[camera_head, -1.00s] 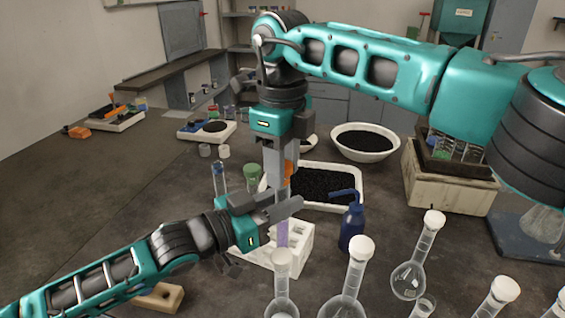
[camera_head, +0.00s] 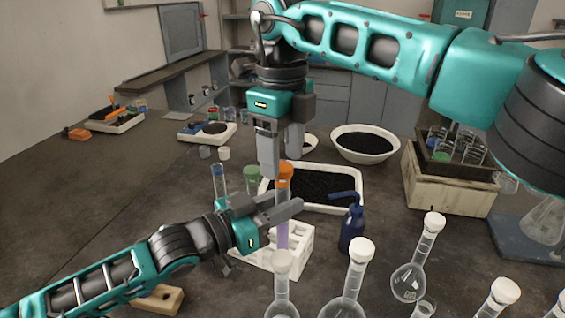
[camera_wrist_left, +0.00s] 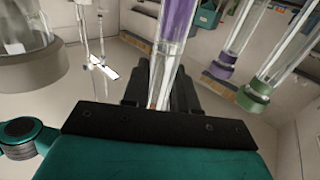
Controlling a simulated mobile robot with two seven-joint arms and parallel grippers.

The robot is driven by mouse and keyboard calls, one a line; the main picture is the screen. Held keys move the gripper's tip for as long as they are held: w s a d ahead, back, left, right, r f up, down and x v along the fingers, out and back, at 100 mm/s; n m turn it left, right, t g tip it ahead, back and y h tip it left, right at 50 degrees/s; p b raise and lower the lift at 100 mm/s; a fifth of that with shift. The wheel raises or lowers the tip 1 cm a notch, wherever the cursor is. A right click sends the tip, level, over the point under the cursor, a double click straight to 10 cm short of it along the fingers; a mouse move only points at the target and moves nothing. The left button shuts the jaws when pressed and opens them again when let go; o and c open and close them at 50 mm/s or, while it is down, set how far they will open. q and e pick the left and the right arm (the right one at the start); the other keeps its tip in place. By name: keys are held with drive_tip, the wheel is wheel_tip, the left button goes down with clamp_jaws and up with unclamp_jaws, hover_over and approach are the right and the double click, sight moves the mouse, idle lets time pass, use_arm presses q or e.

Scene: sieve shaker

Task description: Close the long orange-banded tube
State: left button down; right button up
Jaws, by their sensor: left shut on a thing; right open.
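The long tube (camera_head: 283,236) stands upright at the white rack (camera_head: 302,242), with purple low on it and an orange cap (camera_head: 285,172) at its top. My left gripper (camera_head: 281,206) is shut on the tube below the cap. In the left wrist view the clear tube (camera_wrist_left: 168,68) with a purple part runs between the dark fingers. My right gripper (camera_head: 281,162) is open, pointing down just above and around the cap's top. Whether a finger still touches the cap, and how fully the cap is seated, I cannot tell.
A green-capped tube (camera_head: 251,178) and a blue-topped tube (camera_head: 218,182) stand left of the long tube. A blue wash bottle (camera_head: 352,230) is right of the rack. Several white-stoppered flasks (camera_head: 410,278) fill the front. A white tray (camera_head: 357,200) of dark grains lies behind.

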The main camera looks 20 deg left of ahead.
drive_tip(key=shift+r, duration=0.85)
drive_tip(key=shift+c, duration=0.4)
drive_tip(key=shift+r+n, duration=1.75)
drive_tip(key=shift+n, duration=0.15)
drive_tip(key=shift+f, duration=4.05)
